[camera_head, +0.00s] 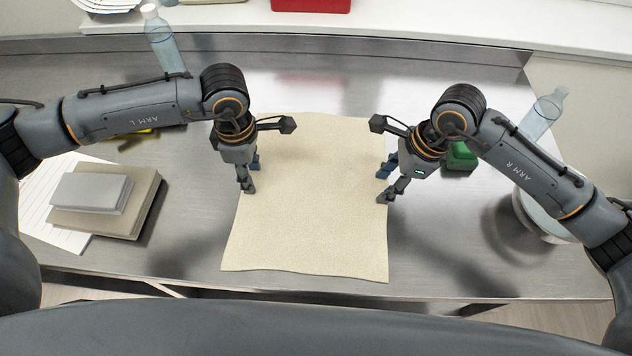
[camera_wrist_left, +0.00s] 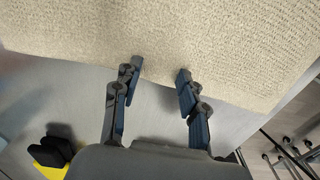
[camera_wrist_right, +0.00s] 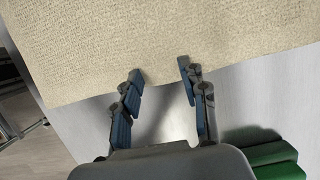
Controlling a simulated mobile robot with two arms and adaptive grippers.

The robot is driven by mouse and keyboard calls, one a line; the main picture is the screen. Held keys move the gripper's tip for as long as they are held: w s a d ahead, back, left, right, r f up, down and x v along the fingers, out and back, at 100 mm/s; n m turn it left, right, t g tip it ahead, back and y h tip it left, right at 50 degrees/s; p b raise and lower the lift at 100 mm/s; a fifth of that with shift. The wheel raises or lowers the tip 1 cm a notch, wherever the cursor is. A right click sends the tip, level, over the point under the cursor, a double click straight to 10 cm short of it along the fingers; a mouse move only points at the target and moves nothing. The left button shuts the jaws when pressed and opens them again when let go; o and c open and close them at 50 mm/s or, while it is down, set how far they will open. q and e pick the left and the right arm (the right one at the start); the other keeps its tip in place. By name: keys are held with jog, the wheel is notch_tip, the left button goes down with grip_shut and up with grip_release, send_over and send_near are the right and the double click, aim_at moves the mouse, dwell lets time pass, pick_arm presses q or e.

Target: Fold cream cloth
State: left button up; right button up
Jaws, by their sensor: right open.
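The cream cloth (camera_head: 306,230) lies flat and spread out on the steel table, its near edge slightly wavy. My left gripper (camera_head: 250,178) is over its left edge; in the left wrist view the fingers (camera_wrist_left: 158,78) are apart with the cloth's edge (camera_wrist_left: 170,35) at their tips. My right gripper (camera_head: 385,182) is over the right edge; in the right wrist view its fingers (camera_wrist_right: 161,75) are apart at the cloth's edge (camera_wrist_right: 150,40). Neither gripper holds anything. I cannot tell whether the fingertips touch the cloth.
A notebook (camera_head: 120,222) with a grey box (camera_head: 92,192) on it lies at left over paper. A green object (camera_head: 461,156) and a bowl (camera_head: 540,220) are at right. Clear bottles stand back left (camera_head: 163,40) and right (camera_head: 543,113).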

pick_arm(q)
jog(key=shift+s+f, duration=0.1)
jog(key=shift+f, duration=0.05)
grip_shut()
pick_arm(e)
jog(key=shift+s+f, duration=0.1)
jog(key=shift+f, duration=0.05)
grip_shut()
